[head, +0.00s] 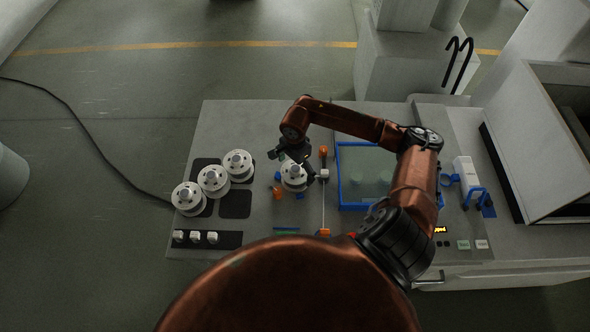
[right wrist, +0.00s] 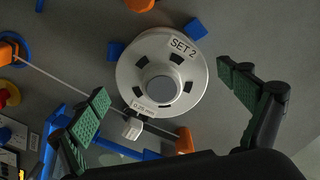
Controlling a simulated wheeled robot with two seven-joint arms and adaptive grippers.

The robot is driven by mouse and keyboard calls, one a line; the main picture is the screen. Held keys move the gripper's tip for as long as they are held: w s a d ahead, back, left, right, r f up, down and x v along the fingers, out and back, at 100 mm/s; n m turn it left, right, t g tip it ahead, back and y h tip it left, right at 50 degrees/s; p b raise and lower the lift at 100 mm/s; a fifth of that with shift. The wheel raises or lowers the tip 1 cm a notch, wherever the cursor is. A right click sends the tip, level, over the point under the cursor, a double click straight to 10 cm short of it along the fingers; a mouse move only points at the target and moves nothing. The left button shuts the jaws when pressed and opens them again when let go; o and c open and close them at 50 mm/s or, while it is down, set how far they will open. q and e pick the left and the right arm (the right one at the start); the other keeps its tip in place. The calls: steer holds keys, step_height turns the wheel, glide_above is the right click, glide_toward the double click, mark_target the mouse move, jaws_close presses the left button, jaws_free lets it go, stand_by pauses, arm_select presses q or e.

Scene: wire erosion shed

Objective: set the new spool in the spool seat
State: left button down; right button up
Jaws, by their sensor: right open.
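A white spool (head: 293,177) stands between blue blocks at the middle of the bench, where the spool seat appears to be. In the right wrist view the spool (right wrist: 162,82) lies face-on, with labels "SET 2" and "0.25 mm" and a grey hub. Blue blocks (right wrist: 194,29) show around its rim; the seat under it is hidden. My right gripper (head: 294,161) is over this spool, open, with its fingers apart on either side and a gap to the rim. My left gripper is not in view.
Three more white spools (head: 213,180) stand in a slanting row at the left; a dark pad (head: 235,204) beside them is empty. A thin wire (head: 323,200) runs right of the middle spool. A blue-framed tank (head: 366,175) stands further right. Small white blocks (head: 195,237) sit at the front left.

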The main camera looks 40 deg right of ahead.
step_height(320, 180, up, 11)
steer(key=b, duration=0.2)
steer(key=shift+w+f+b, duration=0.1)
steer(key=shift+w+b, duration=0.05)
steer(key=shift+b, duration=0.15)
steer(key=shift+r, duration=0.6)
